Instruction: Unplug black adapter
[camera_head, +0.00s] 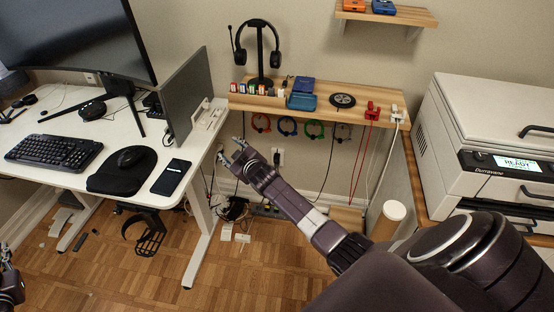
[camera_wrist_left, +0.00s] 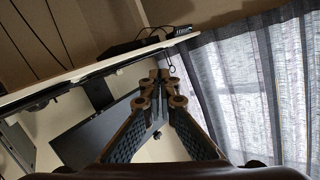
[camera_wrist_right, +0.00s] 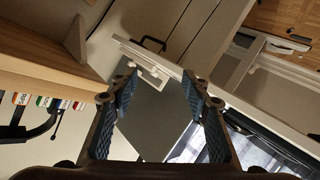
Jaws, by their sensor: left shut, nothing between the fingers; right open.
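A white wall outlet (camera_head: 279,150) shows on the wall below the wooden shelf, with a dark plug or adapter (camera_head: 277,159) at it, too small to make out well. More black adapters and cables (camera_head: 236,208) lie bunched near the floor by the desk leg. My right gripper (camera_head: 229,154) is open and empty, up in the air left of the outlet in the head view; its spread fingers also show in the right wrist view (camera_wrist_right: 158,88). My left gripper (camera_wrist_left: 160,84) is shut and empty in the left wrist view, away from the outlet. Only part of the left arm shows in the head view.
A white desk (camera_head: 62,143) with keyboard and monitor stands at left. A wooden shelf (camera_head: 384,112) bears a headset stand and small boxes, with coiled cables hanging beneath. A printer (camera_head: 480,110) stands at right. The parquet floor (camera_head: 125,270) in front is mostly clear.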

